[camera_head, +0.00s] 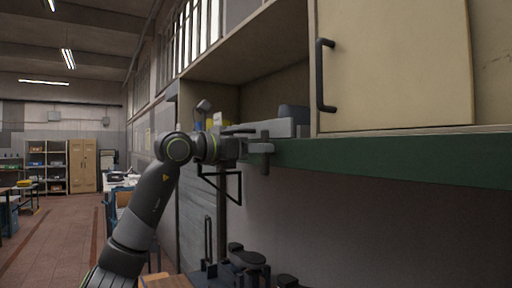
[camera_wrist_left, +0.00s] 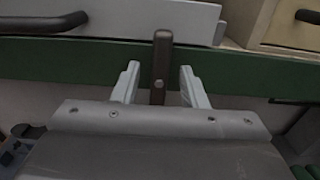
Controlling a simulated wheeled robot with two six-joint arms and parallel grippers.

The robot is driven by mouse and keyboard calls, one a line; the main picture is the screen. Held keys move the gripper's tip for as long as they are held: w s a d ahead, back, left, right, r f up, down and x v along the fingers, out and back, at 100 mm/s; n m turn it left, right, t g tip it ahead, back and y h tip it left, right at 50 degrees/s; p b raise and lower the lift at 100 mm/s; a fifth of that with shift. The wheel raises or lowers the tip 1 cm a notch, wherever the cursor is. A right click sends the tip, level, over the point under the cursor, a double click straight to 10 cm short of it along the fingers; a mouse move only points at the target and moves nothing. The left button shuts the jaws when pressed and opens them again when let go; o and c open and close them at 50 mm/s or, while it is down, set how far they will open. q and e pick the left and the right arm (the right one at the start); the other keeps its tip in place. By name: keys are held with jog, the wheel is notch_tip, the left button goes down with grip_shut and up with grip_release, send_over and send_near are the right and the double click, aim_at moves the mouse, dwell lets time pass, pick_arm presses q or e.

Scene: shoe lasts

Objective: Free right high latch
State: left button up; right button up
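A dark brown upright latch (camera_wrist_left: 162,58) crosses the green shelf edge (camera_wrist_left: 230,70) in the left wrist view, with its top over a pale grey panel. In the head view, a small grey latch piece (camera_head: 266,152) hangs at the left end of the green edge (camera_head: 390,158). My left gripper (camera_wrist_left: 160,88) is open, with one pale finger on each side of the latch's lower part. Gaps show between the latch and both fingers. In the head view my left gripper (camera_head: 240,148) is at the shelf's left end, partly hidden by its wrist. My right gripper is not in view.
A cream cabinet door (camera_head: 395,65) with a dark handle (camera_head: 322,76) stands above the green edge at right. The pale grey panel (camera_wrist_left: 120,20) has its own dark handle (camera_wrist_left: 45,22). Dark objects (camera_head: 248,262) lie below. The floor (camera_head: 50,250) at left is open.

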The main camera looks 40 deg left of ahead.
pick_arm(q)
jog(key=shift+c, duration=0.3)
grip_shut()
jog(key=shift+m, duration=0.4)
jog(key=m+p, duration=0.1)
jog(key=m, duration=0.3)
jog(key=m+p, duration=0.1)
jog(key=m, duration=0.4)
jog(key=d+m+p, duration=0.1)
jog(key=m, duration=0.4)
jog(key=shift+s+f+p, duration=0.2)
jog(key=shift+f+p, duration=0.1)
jog(key=shift+f, duration=0.1)
jog(key=shift+f+m, duration=0.2)
jog(key=shift+m, duration=1.4)
